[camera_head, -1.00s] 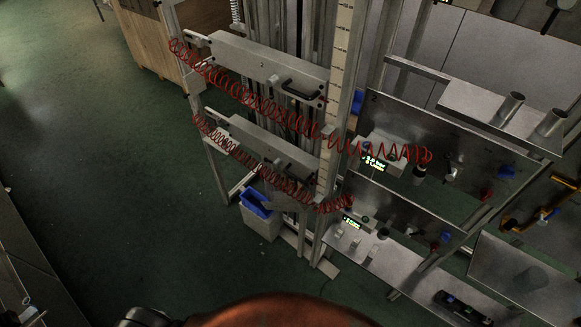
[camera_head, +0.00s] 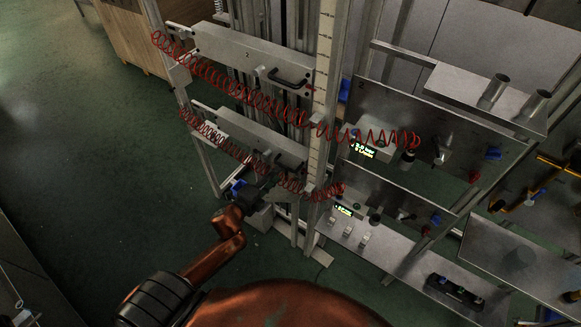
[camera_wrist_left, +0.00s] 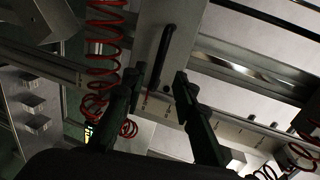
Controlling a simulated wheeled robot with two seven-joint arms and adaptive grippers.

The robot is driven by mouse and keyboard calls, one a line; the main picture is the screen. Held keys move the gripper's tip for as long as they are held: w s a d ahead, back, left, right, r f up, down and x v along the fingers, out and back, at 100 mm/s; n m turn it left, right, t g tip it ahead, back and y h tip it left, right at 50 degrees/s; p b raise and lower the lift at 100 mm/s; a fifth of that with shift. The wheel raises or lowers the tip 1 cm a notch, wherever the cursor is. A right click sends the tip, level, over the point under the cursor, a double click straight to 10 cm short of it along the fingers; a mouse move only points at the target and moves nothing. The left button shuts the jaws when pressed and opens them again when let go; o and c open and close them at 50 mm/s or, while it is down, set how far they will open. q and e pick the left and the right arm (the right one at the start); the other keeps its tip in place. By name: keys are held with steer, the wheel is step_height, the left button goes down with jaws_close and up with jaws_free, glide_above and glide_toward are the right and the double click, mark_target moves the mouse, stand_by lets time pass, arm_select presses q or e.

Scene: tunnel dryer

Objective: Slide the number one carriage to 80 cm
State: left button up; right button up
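The lower carriage (camera_head: 250,137), a grey horizontal beam, hangs on the frame below the upper carriage (camera_head: 250,55), which is marked 2 and has a black handle (camera_head: 290,80). A pale vertical scale (camera_head: 322,100) stands at their right ends. My left gripper (camera_head: 268,186) is just below the lower carriage's right end, partly behind a red coil. In the left wrist view my left gripper (camera_wrist_left: 160,73) is open and empty. A black bar handle (camera_wrist_left: 164,50) on a grey panel lies beyond and between its fingertips. I cannot read the scale values. My right gripper is not in view.
Red coiled hoses (camera_head: 230,85) run across both carriages, and one (camera_wrist_left: 103,45) hangs beside the left finger. Control panels with small displays (camera_head: 375,148) stand to the right. A steel shelf (camera_head: 370,245) juts out below them.

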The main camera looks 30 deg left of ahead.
mark_target(285, 166)
arm_select(q)
steer(key=x, duration=0.7)
steer(key=shift+w+d+f, duration=0.1)
steer(key=shift+w+f, duration=0.05)
steer(key=shift+w, duration=0.05)
steer(key=shift+c, duration=0.7)
jaws_close()
